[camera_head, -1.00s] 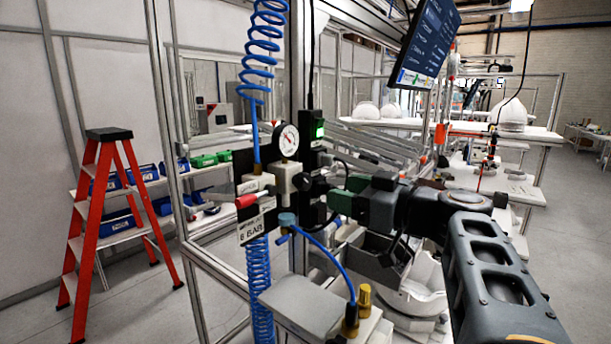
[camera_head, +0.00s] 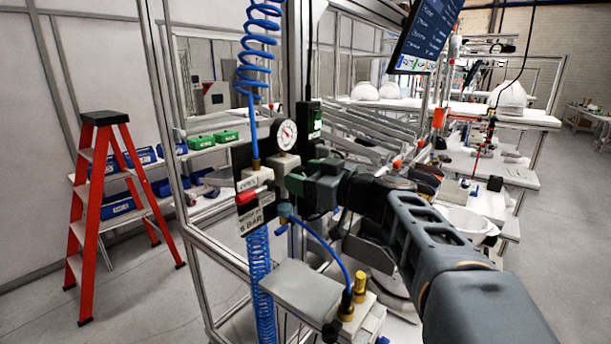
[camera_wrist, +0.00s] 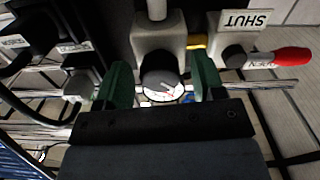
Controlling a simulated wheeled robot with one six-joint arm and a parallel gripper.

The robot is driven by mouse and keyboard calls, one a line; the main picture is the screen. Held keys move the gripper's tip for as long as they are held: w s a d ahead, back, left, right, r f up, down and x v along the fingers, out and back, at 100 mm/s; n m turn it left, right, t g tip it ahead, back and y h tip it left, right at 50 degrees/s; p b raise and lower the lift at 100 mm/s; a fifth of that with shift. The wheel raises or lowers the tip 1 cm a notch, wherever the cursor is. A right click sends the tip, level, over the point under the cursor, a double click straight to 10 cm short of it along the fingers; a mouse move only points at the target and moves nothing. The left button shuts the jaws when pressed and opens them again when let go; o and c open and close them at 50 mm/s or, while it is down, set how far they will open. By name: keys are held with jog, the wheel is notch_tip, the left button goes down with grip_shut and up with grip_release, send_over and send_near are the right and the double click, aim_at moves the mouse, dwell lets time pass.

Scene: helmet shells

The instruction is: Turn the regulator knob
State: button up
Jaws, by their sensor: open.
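The dark round regulator knob (camera_wrist: 158,80) sits on a grey regulator body (camera_wrist: 160,42), between my green fingers in the wrist view. My gripper (camera_wrist: 161,72) is open, one finger on each side of the knob, with gaps visible on both sides. In the head view my gripper (camera_head: 298,182) is at the right of the grey regulator body (camera_head: 284,166) and hides the knob. The white round gauge (camera_head: 285,133) is above the regulator. Part of its dial (camera_wrist: 165,93) shows behind the knob in the wrist view.
A red-handled valve (camera_wrist: 290,58) and a "SHUT" label (camera_wrist: 244,20) are beside the regulator. A blue coiled hose (camera_head: 258,270) hangs below. An orange stepladder (camera_head: 104,205) is on the left.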

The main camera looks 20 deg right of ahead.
jog(key=c, duration=0.9)
jog(key=shift+f+b, duration=0.1)
jog(key=shift+b, duration=0.2)
